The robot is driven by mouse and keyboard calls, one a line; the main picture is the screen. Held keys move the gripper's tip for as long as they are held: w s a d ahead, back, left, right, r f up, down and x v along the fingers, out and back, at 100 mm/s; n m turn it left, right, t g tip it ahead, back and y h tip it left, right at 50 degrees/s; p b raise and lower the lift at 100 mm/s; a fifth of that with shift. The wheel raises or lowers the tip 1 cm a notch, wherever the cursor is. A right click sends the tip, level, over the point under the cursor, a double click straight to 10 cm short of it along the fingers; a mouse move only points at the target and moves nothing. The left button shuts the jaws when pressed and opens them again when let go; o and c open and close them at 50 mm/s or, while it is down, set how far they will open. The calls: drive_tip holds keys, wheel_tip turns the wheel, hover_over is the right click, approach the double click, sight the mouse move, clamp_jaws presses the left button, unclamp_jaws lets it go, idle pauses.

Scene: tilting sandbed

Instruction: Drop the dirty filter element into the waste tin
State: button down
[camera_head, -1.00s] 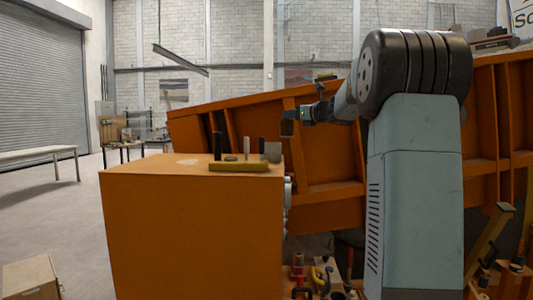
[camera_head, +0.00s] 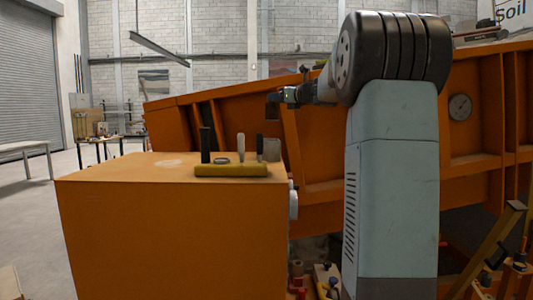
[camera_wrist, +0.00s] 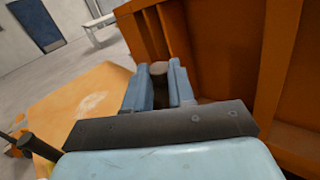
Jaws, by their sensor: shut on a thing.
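In the wrist view my gripper (camera_wrist: 160,80) has its two blue-grey fingers shut on a small brownish round-topped piece, seemingly the dirty filter element (camera_wrist: 158,68); the fingers hide most of it. In the head view my gripper (camera_head: 276,100) is in the air, above and just right of the rack on the orange cabinet, in front of the sandbed. I cannot make out a waste tin in either view.
The orange cabinet (camera_head: 170,230) has a yellow rack (camera_head: 231,170) with a black post (camera_head: 205,145) and a grey plate (camera_head: 271,149). The tilted orange sandbed (camera_head: 320,150) stands behind my arm. Loose tools (camera_head: 325,280) lie low between them. Open floor is at left.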

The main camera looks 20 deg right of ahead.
drive_tip(key=shift+s+d+f, duration=0.1)
drive_tip(key=shift+f, duration=2.3)
drive_tip(key=c, duration=0.9)
unclamp_jaws()
approach(277, 111)
drive_tip(key=v, duration=0.4)
drive_tip(key=shift+f, duration=0.1)
